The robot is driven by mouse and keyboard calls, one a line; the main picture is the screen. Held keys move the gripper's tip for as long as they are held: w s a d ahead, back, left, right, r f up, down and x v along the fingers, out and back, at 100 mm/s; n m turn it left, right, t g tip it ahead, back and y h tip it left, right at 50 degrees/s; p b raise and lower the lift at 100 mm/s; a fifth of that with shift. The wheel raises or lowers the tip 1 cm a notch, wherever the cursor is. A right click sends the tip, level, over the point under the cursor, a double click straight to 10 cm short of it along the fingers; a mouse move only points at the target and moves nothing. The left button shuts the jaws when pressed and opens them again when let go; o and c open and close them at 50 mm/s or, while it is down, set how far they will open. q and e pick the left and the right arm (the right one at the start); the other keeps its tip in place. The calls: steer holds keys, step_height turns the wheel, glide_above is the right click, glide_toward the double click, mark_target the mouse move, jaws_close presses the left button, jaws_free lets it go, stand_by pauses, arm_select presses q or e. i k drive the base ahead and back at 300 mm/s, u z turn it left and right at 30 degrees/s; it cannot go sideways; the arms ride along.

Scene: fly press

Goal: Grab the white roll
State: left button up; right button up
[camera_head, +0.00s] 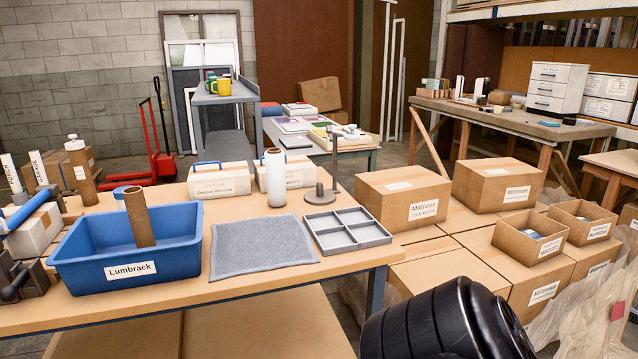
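The white roll (276,178) stands upright on the wooden table (190,318), just behind a grey cloth mat (262,246). A brown core end shows at its top. Its sides are clear, and nothing holds it. No gripper of mine can be made out in this view. A black ribbed part of my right arm shows at the bottom right, well in front of the roll and to its right.
Left of the mat is a blue bin (125,247) labelled Lumbrack with a brown tube (139,217) in it. Right of the roll stand a grey stand with a post (321,193) and a divided tray (347,230). White cases (219,180) sit behind. Cardboard boxes (403,196) fill the right.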

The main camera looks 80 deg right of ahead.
mark_target(274, 161)
steer(key=k, duration=0.1)
steer(key=z, duration=1.25)
